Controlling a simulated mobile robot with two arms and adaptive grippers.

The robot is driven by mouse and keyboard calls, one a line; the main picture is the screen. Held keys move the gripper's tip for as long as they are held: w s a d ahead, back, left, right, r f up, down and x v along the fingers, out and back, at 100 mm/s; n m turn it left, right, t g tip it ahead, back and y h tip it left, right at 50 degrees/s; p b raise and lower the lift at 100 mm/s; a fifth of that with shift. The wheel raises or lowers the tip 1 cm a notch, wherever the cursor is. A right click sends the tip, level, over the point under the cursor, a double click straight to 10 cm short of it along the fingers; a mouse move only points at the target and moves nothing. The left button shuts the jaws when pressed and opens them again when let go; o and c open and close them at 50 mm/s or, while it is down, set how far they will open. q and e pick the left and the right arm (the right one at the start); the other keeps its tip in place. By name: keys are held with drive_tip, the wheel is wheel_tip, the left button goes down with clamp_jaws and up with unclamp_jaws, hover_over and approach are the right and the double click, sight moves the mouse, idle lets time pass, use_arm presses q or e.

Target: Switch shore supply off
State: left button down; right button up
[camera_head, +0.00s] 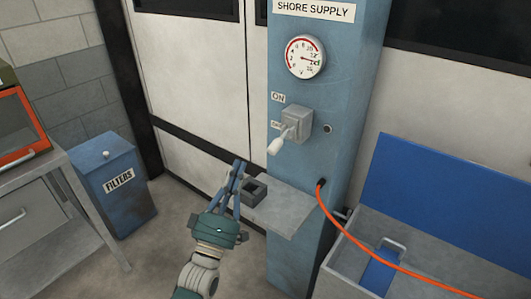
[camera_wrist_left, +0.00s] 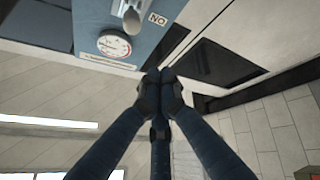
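The blue shore supply post (camera_head: 345,110) carries a grey switch box (camera_head: 297,122) with a pale lever handle (camera_head: 280,142) that sticks out and down to the left. An ON label (camera_head: 278,97) is at the box's upper left; a lower label is partly hidden by the lever. My left gripper (camera_head: 238,170) is below and left of the lever, apart from it, with its fingertips together and nothing seen between them. In the left wrist view the fingers (camera_wrist_left: 160,78) meet, and the lever (camera_wrist_left: 131,18) is at the top, upside down. My right gripper is out of view.
A round gauge (camera_head: 305,56) is above the switch. A grey shelf (camera_head: 290,212) with a dark square block (camera_head: 253,191) juts out below it. An orange cable (camera_head: 350,235) runs down right. A blue filters bin (camera_head: 117,190) stands left; an open blue-lidded box (camera_head: 430,190) stands right.

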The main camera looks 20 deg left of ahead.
sight(279, 141)
use_arm(q)
drive_tip(key=r+p+x, duration=0.1)
drive_tip(key=p+x, duration=0.2)
drive_tip(key=x, duration=0.6)
drive_tip(key=d+f+p, duration=0.1)
drive_tip(key=d+f, duration=0.1)
drive_tip(key=d, duration=0.1)
drive_tip(key=shift+w+d+f+p, duration=0.1)
drive_tip(key=shift+d+f+p, duration=0.15)
drive_tip(key=shift+p, duration=0.1)
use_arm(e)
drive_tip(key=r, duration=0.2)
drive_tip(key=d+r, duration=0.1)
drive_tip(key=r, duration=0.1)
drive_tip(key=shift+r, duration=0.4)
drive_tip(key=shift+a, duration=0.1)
use_arm(q)
drive_tip(key=f+t+b, duration=0.1)
drive_tip(key=b, duration=0.4)
drive_tip(key=f+n+t+y+b, duration=0.1)
drive_tip(key=b, duration=0.5)
drive_tip(key=shift+w+d+n+t, duration=0.1)
drive_tip(key=shift+w+n+t, duration=0.15)
drive_tip(key=shift+n+t, duration=0.05)
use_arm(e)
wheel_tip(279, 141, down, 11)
use_arm(q)
drive_tip(key=shift+r, duration=0.15)
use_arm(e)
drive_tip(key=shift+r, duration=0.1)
